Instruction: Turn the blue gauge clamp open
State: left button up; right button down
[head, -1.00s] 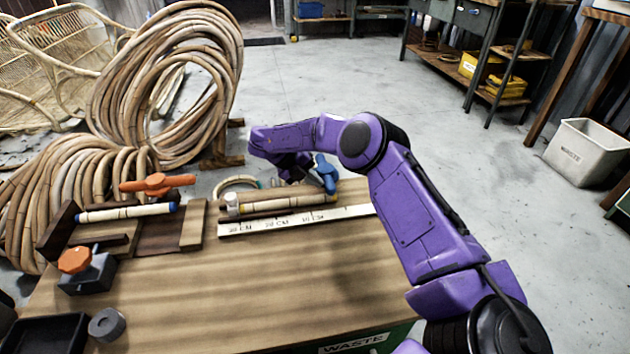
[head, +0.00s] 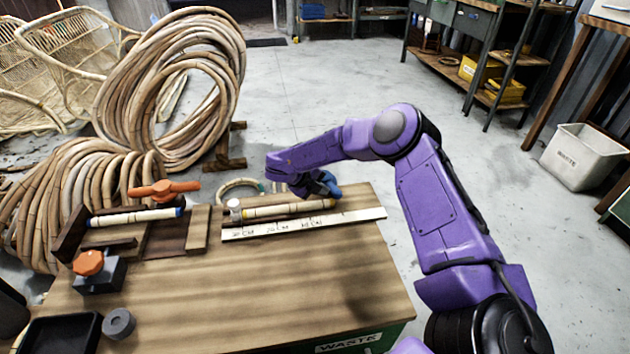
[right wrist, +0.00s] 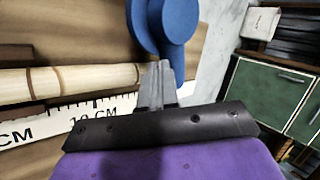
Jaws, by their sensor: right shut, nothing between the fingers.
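The blue gauge clamp (head: 326,186) is at the right end of a bamboo-like piece (head: 285,209) lying along the white ruler (head: 345,220). It is partly hidden by my right gripper (head: 310,185) in the head view. In the right wrist view the blue clamp (right wrist: 170,28) shows large and rounded at the top. My right gripper (right wrist: 155,82) is shut and empty there, its fingertips close to the clamp's lower part; I cannot tell if they touch. My left gripper is out of view.
At the bench's left are an orange-handled clamp (head: 163,189), a fixture with a white rod (head: 138,217), an orange knob on a black block (head: 90,263), a grey ring (head: 119,323) and a black tray (head: 60,335). The front right benchtop is clear.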

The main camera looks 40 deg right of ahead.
aim_at(336, 187)
jog(key=n+t+p, duration=0.1)
jog(key=s+d+n+t+p, duration=0.1)
jog(key=n, duration=0.1)
jog(key=shift+s+d+r+p, duration=0.15)
jog(key=shift+d+r+p, duration=0.15)
jog(key=shift+p, duration=0.05)
jog(key=d+n+t+p, duration=0.1)
jog(key=d+n+t+y+p, duration=0.1)
jog(key=n, duration=0.1)
jog(key=shift+s+f+p, duration=0.1)
jog(key=shift+s+p, duration=0.3)
jog(key=n+t, duration=0.1)
jog(key=d+n+t+y+p, duration=0.1)
jog(key=n, duration=0.1)
jog(key=shift+d+f, duration=0.1)
jog(key=shift+d, duration=0.2)
jog(key=n, duration=0.1)
jog(key=d+n+t+y+p, duration=0.1)
jog(key=n, duration=0.1)
jog(key=shift+w+d+f+y, duration=0.1)
jog(key=shift+d+y, duration=0.15)
jog(key=shift+y, duration=0.05)
jog(key=shift+w+d, duration=0.15)
jog(key=shift+d, duration=0.15)
jog(key=shift+d, duration=0.15)
jog(key=shift+p, duration=0.3)
